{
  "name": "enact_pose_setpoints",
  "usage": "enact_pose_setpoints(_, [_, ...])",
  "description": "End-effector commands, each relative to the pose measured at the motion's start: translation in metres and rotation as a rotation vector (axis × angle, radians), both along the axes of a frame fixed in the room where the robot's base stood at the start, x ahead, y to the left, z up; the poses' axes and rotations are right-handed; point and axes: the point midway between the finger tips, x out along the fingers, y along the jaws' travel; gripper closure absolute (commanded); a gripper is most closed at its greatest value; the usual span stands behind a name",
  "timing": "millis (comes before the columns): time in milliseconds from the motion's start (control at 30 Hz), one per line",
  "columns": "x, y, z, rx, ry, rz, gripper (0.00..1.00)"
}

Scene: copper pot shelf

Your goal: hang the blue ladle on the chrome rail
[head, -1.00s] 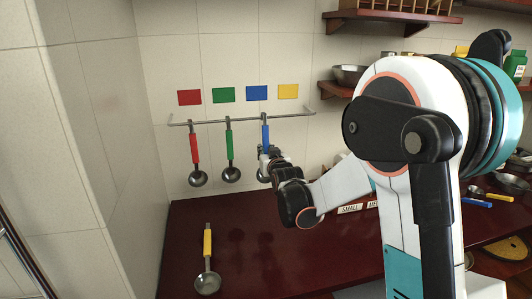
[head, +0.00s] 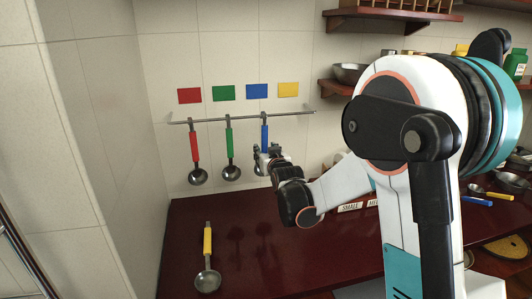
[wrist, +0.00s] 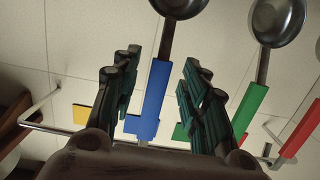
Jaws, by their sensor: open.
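The blue ladle (head: 264,137) hangs upright from the chrome rail (head: 290,116), below the blue card (head: 257,91). Its bowl is largely hidden behind my gripper in the head view. My gripper (head: 263,156) is at the lower part of the blue handle. In the wrist view the blue handle (wrist: 156,88) stands between the fingers of my open gripper (wrist: 152,85), with a gap on each side. The rail (wrist: 60,132) also shows there.
The red ladle (head: 194,148) and green ladle (head: 229,145) hang to the left on the same rail. A yellow ladle (head: 208,242) lies on the dark red counter (head: 300,262). Shelves (head: 385,17) with bowls are at the right.

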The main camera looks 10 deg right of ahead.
Motion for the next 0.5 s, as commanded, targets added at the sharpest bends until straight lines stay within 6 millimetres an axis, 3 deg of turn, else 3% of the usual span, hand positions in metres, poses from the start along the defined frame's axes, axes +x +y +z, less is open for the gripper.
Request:
enact_pose_setpoints(267, [-0.015, 0.0, 0.002, 0.0, 0.0, 0.0, 0.6])
enact_pose_setpoints(500, [-0.062, 0.0, 0.009, 0.0, 0.0, 0.0, 0.6])
